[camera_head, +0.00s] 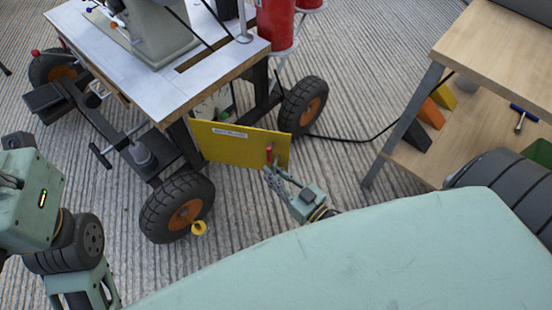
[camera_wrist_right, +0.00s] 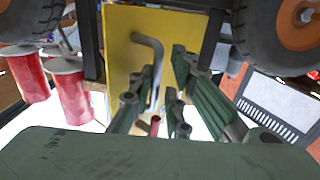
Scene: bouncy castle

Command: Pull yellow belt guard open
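The yellow belt guard (camera_head: 228,148) is a flat panel at the side of a wheeled cart, standing out at its lower front. My right gripper (camera_head: 272,174) is at the guard's right end, by the red handle. In the wrist view its fingers (camera_wrist_right: 163,88) are apart, on either side of the grey bar. I cannot tell whether they touch it. My left gripper is out of view.
The cart (camera_head: 140,75) has a pale top and black wheels with orange hubs. Red cylinders (camera_head: 276,25) stand at its right corner. A wooden workbench (camera_head: 490,45) with a lower shelf is at the right. A black cable (camera_head: 355,139) crosses the ribbed floor between them.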

